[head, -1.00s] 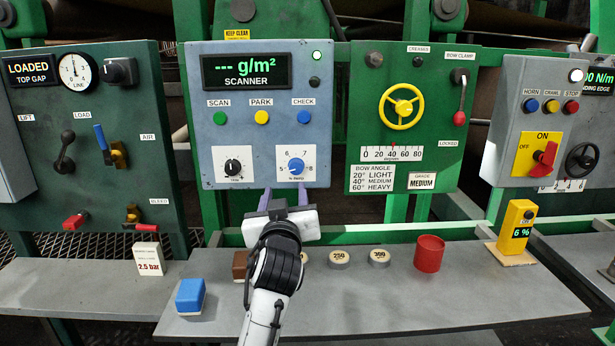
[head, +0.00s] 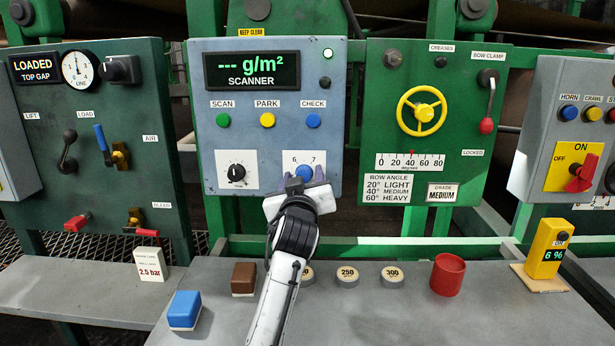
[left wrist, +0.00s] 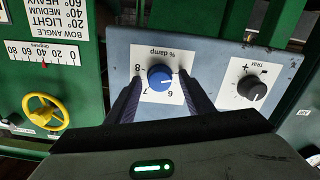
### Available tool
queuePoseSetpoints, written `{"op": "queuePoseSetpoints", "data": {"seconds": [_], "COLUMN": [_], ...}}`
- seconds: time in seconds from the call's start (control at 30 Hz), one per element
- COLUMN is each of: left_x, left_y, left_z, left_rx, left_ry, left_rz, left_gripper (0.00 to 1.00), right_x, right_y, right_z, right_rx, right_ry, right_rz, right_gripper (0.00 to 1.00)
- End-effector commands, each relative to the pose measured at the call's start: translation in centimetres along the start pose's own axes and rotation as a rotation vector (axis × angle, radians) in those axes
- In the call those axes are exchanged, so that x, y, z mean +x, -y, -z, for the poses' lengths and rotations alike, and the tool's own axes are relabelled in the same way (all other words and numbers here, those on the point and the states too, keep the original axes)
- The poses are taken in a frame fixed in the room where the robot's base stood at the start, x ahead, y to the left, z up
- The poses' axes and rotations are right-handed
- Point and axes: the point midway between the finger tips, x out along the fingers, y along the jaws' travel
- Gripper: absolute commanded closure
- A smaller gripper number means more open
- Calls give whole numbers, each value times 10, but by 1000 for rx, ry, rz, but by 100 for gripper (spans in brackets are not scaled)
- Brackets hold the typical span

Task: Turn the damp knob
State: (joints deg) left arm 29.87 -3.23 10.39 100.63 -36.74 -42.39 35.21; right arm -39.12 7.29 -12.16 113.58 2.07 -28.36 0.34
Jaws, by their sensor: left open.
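The damp knob (head: 304,172) is a round blue knob on a white dial plate at the lower right of the scanner panel. In the left wrist view the blue knob (left wrist: 160,77) shows upside down, with a white mark on its right side and the numbers 6, 7 and 8 visible. My left gripper (head: 303,181) is open in front of the dial and hides its lower part. Its two purple fingers (left wrist: 160,84) lie to either side of the knob in the left wrist view. I cannot tell whether they touch it. My right gripper is not in view.
A black trim knob (head: 236,172) sits left on the same scanner panel (head: 208,140). The green panel with a yellow handwheel (head: 422,111) stands to the right. Below, the grey shelf holds a blue block (head: 185,310), a brown block (head: 244,279), round weights and a red cup (head: 447,274).

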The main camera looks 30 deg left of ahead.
Motion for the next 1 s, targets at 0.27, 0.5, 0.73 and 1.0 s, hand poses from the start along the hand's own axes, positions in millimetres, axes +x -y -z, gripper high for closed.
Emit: {"op": "queuePoseSetpoints", "data": {"seconds": [0.27,0.5,0.73,1.0], "left_x": [0,0,0,0], "left_y": [0,0,0,-1], "left_z": [0,0,1,2], "left_rx": [0,0,27,171], "left_ry": [0,0,1,3], "left_rz": [0,0,1,1], "left_gripper": [61,94,93,93], "right_x": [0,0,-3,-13], "right_y": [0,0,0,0], "right_z": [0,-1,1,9], "right_rx": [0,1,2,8], "right_ry": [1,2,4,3], "right_rz": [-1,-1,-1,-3], "right_gripper": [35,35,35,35]}}
